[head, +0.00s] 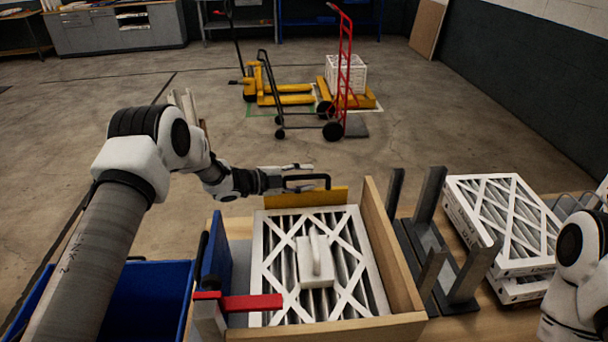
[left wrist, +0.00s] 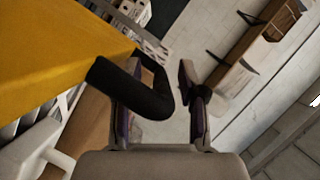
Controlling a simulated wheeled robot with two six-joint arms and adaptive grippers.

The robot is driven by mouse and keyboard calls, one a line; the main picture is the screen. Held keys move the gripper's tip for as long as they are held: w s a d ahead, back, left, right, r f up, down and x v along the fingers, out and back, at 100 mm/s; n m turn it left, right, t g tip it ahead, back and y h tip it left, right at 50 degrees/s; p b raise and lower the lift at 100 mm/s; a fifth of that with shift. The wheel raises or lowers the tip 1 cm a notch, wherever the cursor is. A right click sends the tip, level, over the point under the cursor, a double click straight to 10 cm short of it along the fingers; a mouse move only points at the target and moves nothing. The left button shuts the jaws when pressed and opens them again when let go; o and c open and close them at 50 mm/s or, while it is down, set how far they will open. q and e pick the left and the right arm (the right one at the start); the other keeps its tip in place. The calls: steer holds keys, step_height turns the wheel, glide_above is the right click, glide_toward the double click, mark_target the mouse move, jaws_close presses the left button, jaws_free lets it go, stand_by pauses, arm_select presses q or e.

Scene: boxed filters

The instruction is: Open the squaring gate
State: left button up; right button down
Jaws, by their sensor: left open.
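The squaring gate appears to be the yellow panel (head: 300,198) standing upright across the far end of the wooden box; it also fills the upper left of the left wrist view (left wrist: 55,45). A black bent handle (left wrist: 150,95) sticks out from it, also seen in the head view (head: 318,177). My left gripper (head: 308,178) is open at the handle. In the left wrist view my left gripper (left wrist: 160,105) has the handle's bend between its fingers, closer to the left finger; I cannot tell whether they touch. My right gripper is out of view.
A white-framed filter (head: 275,285) with a white handled block (head: 317,262) on it lies in the wooden box (head: 378,230). A blue panel (head: 215,250) and red bar (head: 250,302) stand at left. Dark uprights (head: 430,195) and stacked filters (head: 505,222) are at right.

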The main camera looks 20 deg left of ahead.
arm_select(q)
steer(key=shift+s+a+r, duration=0.1)
steer(key=shift+s+a, duration=0.15)
steer(key=shift+a, duration=0.2)
jaws_close()
steer(key=shift+w+a+f+b, duration=0.1)
steer(key=shift+w+f+b, duration=0.1)
steer(key=shift+b, duration=0.35)
steer(key=w+a+f+b, duration=0.2)
steer(key=w+a+b, duration=0.2)
steer(key=w+b, duration=0.6)
steer(key=shift+f+b, duration=0.3)
steer(key=shift+b, duration=0.15)
steer(key=shift+w, duration=0.1)
